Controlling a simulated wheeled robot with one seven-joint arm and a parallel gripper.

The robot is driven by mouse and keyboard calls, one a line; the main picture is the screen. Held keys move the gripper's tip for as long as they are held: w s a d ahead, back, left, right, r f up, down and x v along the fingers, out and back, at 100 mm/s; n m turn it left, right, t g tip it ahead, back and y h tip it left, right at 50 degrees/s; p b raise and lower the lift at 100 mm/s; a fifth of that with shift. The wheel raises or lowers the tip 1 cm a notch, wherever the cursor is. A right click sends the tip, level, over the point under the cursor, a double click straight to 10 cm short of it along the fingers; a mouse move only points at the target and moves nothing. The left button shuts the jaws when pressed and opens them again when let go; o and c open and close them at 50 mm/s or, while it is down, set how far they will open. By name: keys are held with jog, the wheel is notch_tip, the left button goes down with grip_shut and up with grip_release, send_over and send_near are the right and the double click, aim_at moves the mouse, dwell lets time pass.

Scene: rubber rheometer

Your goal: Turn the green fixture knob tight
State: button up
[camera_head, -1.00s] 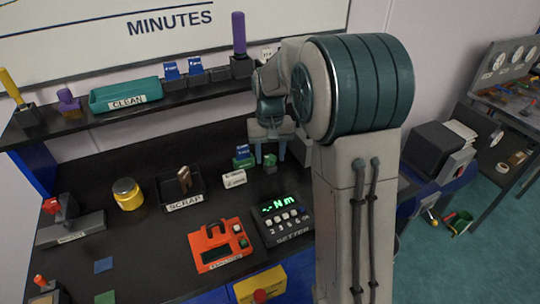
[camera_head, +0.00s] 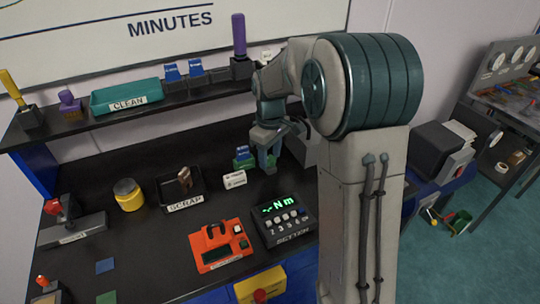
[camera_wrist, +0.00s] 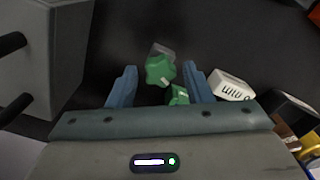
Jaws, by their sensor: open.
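The green fixture knob (camera_wrist: 160,70) has a lobed top and shows in the wrist view, centred between my fingers and a little beyond their tips. A grey block (camera_wrist: 163,51) shows behind it. A smaller green piece (camera_wrist: 178,95) lies nearer my palm. My gripper (camera_wrist: 160,73) is open and empty, with one blue finger on each side of the knob; I cannot tell whether either touches it. In the head view my gripper (camera_head: 268,160) is at the back of the black bench, beside a green holder with a blue card (camera_head: 243,155), and hides most of the knob.
A white label block (camera_head: 235,180) stands close in front of the gripper. The setter box (camera_head: 284,217) and orange device (camera_head: 221,246) are nearer. A grey machine (camera_wrist: 45,55) stands close on the left in the wrist view. The scrap tray (camera_head: 183,206) is left.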

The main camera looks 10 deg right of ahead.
jog(key=c, duration=0.8)
jog(key=m, duration=0.4)
jog(key=shift+c, duration=0.2)
jog(key=shift+m, duration=0.3)
jog(key=m, duration=0.4)
jog(key=m, duration=0.5)
